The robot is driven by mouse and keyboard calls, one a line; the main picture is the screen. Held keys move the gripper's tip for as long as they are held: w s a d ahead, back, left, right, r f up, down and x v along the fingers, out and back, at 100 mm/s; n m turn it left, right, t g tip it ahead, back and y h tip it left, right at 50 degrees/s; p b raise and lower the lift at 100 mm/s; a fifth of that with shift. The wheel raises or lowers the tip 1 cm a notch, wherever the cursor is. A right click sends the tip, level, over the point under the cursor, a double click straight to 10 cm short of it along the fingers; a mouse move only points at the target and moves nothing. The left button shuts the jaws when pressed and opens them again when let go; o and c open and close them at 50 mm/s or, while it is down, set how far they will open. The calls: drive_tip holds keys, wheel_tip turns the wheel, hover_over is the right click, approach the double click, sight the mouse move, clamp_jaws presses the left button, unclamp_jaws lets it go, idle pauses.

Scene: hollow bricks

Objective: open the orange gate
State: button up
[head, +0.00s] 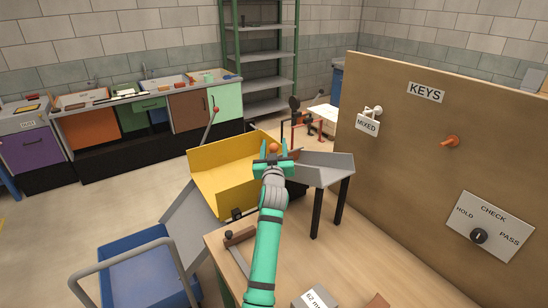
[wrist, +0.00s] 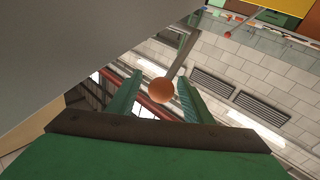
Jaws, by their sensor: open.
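An orange ball knob (head: 274,147) shows at the upper end of the grey chute (head: 325,168), between the fingertips of my gripper (head: 273,152). In the wrist view the orange knob (wrist: 160,91) sits on a thin grey rod, between my two green fingers (wrist: 157,92). The fingers are apart, with gaps visible on both sides of the knob; whether either finger touches it I cannot tell. The gate panel itself is largely hidden behind my gripper and the chute, so its position is unclear.
A yellow bin (head: 222,182) stands left of the chute, with a red-knobbed lever (head: 215,110) behind it. A wooden key board (head: 395,150) rises at the right. The wooden bench (head: 350,265) holds a dark-handled tool and a labelled block. A blue cart (head: 145,280) stands lower left.

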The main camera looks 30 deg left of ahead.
drive_tip(key=v, duration=0.8)
drive_tip(key=shift+s, duration=0.15)
drive_tip(key=shift+c, duration=0.7)
